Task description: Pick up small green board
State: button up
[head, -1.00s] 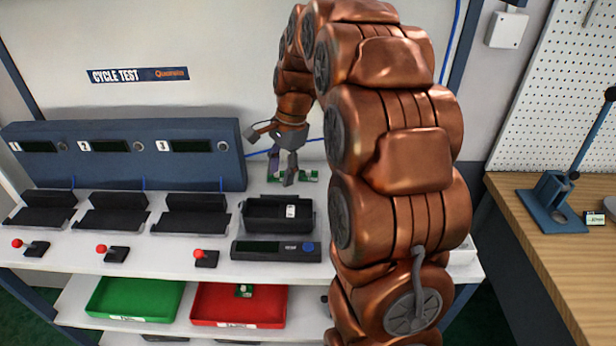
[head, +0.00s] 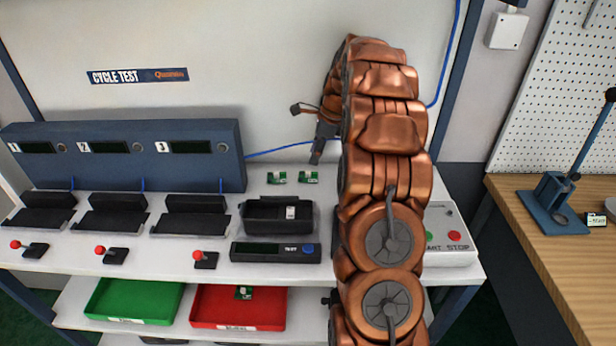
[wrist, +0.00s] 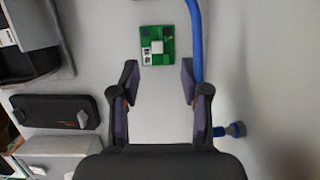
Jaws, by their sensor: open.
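Two small green boards lie side by side on the white bench top in the head view, a left one (head: 277,177) and a right one (head: 308,177). A third green board (head: 243,291) lies in the red bin. My gripper (head: 316,158) is above and behind the right board, partly hidden by my arm. In the wrist view, my gripper (wrist: 158,82) is open and empty. One green board (wrist: 157,45) with a pale square chip lies just beyond the fingertips, between their lines. I cannot tell which bench board this is.
A blue cable (wrist: 195,40) runs close to the right finger in the wrist view. A black tray (head: 278,214) and a test unit (head: 275,252) stand left of my arm. A red bin (head: 210,318) and a green bin (head: 112,310) sit on the lower shelf.

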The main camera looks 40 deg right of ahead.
aim_at(308, 172)
jog(key=shift+s+p+x, duration=0.2)
jog(key=shift+p+x, duration=0.8)
jog(key=shift+x, duration=2.25)
grip_shut()
